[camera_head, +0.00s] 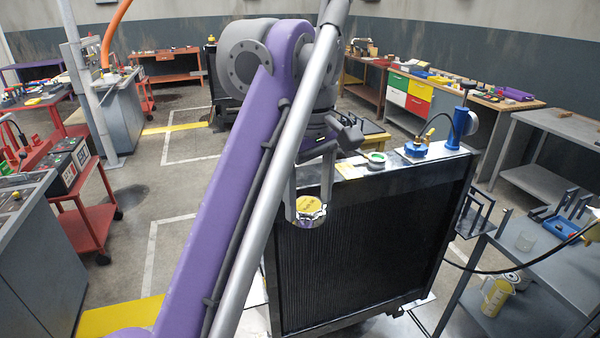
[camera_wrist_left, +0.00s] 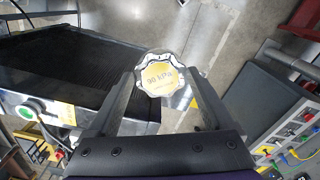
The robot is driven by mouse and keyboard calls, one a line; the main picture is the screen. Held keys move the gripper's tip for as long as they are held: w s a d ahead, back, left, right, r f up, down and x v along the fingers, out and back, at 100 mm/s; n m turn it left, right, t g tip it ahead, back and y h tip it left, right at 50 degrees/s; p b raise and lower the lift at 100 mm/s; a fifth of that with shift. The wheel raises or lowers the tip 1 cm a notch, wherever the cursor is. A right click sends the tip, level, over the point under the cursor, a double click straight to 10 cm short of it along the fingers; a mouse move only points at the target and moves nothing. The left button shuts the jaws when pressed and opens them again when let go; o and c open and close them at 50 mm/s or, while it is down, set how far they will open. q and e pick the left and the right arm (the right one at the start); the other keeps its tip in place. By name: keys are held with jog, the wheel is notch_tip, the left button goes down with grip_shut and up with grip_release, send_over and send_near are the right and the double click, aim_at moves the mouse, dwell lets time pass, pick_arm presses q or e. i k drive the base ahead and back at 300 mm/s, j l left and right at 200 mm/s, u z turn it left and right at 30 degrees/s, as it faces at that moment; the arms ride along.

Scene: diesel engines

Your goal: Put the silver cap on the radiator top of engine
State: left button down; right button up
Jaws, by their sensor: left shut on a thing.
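The silver cap (camera_head: 308,208), with a yellow label on its top, is held between the fingertips of my left gripper (camera_head: 309,196). In the left wrist view the cap (camera_wrist_left: 162,77) reads "98 kPa" and sits between both fingers of the left gripper (camera_wrist_left: 163,90). The black radiator (camera_head: 370,250) stands upright behind and to the right of the gripper. Its open filler neck (camera_head: 376,160), with a green ring, is on the radiator top, to the right of the cap. The neck also shows at the left of the wrist view (camera_wrist_left: 27,112). The right gripper is not in view.
A blue fitting (camera_head: 416,149) and a blue hand pump with gauge (camera_head: 463,122) are at the radiator's right end. A grey table (camera_head: 560,285) is at right. A red cart (camera_head: 85,210) and grey cabinet (camera_head: 45,260) are at left. Floor between is open.

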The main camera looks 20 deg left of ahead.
aim_at(300, 178)
jog(key=i+j, duration=0.2)
jog(key=i, duration=0.25)
jog(key=i+j, duration=0.15)
jog(key=i, duration=0.25)
